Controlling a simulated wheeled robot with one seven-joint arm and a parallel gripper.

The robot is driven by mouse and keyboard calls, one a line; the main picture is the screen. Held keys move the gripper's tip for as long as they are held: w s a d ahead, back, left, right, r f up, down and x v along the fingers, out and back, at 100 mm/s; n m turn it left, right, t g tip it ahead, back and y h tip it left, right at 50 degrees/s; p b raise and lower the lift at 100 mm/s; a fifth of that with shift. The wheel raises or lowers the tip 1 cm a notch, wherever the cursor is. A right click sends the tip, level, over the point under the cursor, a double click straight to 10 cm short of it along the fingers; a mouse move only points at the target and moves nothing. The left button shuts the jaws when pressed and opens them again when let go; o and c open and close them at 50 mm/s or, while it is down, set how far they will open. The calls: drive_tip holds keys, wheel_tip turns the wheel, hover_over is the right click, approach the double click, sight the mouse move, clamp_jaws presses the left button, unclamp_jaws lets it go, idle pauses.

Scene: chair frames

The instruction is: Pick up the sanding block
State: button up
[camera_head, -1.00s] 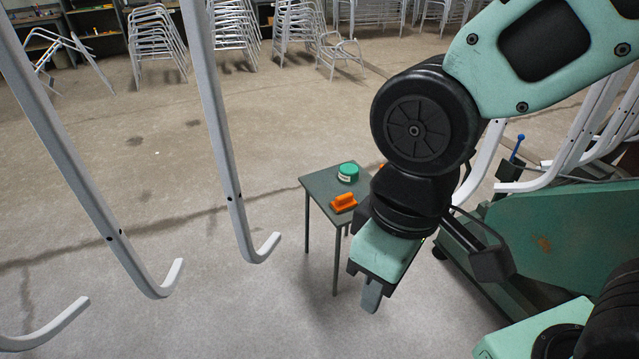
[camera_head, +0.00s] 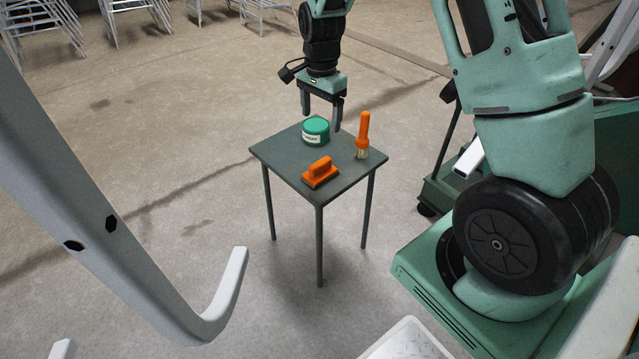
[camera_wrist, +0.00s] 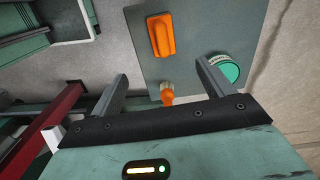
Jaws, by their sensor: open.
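The sanding block (camera_head: 320,172) is orange with a raised grip and lies on the small dark table (camera_head: 278,155), near its front edge. It also shows in the wrist view (camera_wrist: 161,35), beyond the fingertips at the top. My gripper (camera_head: 321,112) is open and empty, above the back of the table, behind the sanding block and apart from it. In the wrist view its two fingers (camera_wrist: 162,82) are spread wide, with an orange-handled brush between them in the picture.
A green round tin (camera_head: 315,131) stands on the table behind the sanding block. The orange-handled brush (camera_head: 363,135) stands upright on the table's right side. A white hooked chair frame (camera_head: 130,220) hangs at the left foreground. The floor left of the table is clear.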

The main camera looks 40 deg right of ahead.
sight(320, 162)
drive_tip(key=f+b, duration=0.1)
drive_tip(key=f, duration=0.7)
drive_tip(key=f+b, duration=0.1)
drive_tip(key=f, duration=0.3)
drive_tip(key=shift+d+b, duration=0.35)
drive_tip(key=shift+w+a+f+b, duration=0.15)
drive_tip(key=shift+f+b, duration=0.3)
drive_tip(key=shift+f, duration=1.05)
drive_tip(key=shift+w+a+f+b, duration=0.15)
drive_tip(key=shift+f+b, duration=0.3)
drive_tip(key=shift+f, duration=1)
drive_tip(key=shift+c, duration=0.3)
drive_tip(key=shift+r, duration=0.1)
drive_tip(key=c, duration=1.1)
wheel_tip(320, 162, up, 10)
drive_tip(key=p, duration=0.2)
drive_tip(key=shift+p, duration=0.3)
drive_tip(key=shift+o, duration=1)
